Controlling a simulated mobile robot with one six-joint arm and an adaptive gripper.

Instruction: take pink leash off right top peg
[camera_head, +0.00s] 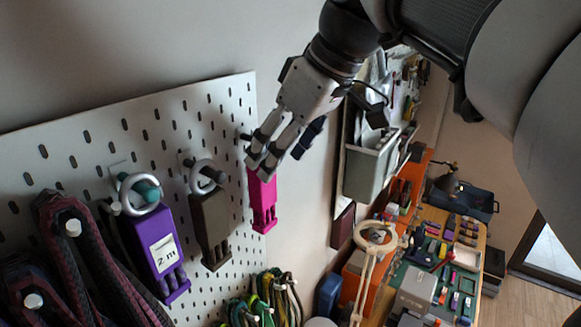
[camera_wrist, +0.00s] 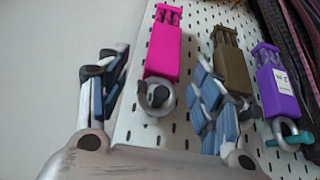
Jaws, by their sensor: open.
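The pink leash (camera_head: 262,201) hangs on the right side of the pegboard, its top hidden behind my fingers in the head view. The wrist view shows the pink leash (camera_wrist: 163,50) upside down, with its grey ring (camera_wrist: 155,96) around a dark peg. My gripper (camera_head: 263,160) is at the top of the pink leash. In the wrist view my gripper (camera_wrist: 155,82) is open, one finger on each side of the leash's ring end, with gaps visible. Whether the fingers reach the leash's depth I cannot tell.
On the white pegboard (camera_head: 98,150), a brown leash (camera_head: 211,229) and a purple leash (camera_head: 154,255) hang to the left on ringed pegs. In the wrist view my right finger overlaps the brown leash (camera_wrist: 232,68). Dark braided cords (camera_head: 85,255) hang further left. A grey bin (camera_head: 367,173) is mounted at right.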

